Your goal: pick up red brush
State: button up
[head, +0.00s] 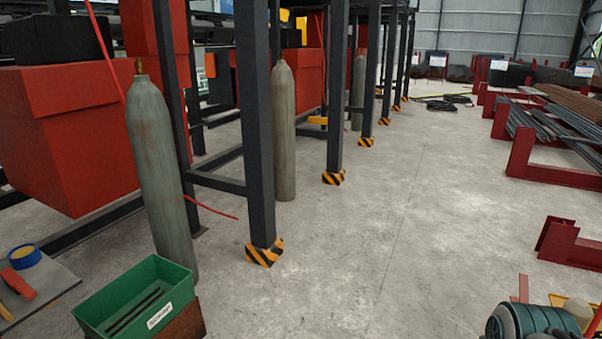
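A red block-like piece (18,283), which looks like the red brush, lies on a grey board (58,287) at the lower left. A tan, wood-like strip beside it runs off toward the left edge of the picture. I cannot make out bristles at this size. My gripper is not in view, so its place relative to the brush does not show.
A blue and yellow round item (24,256) sits behind the brush. A green bin (174,283) stands to the right, near a tall gas cylinder (158,170). A teal rounded object (530,320) is at lower right. The middle floor (370,260) is clear.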

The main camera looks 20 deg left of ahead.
aim_at(16, 282)
jog(key=u, duration=0.8)
jog(key=i, duration=0.75)
jog(key=u, duration=1.8)
jog(key=i, duration=1.25)
jog(key=u, duration=0.5)
jog(key=i, duration=0.85)
jog(key=u, duration=0.1)
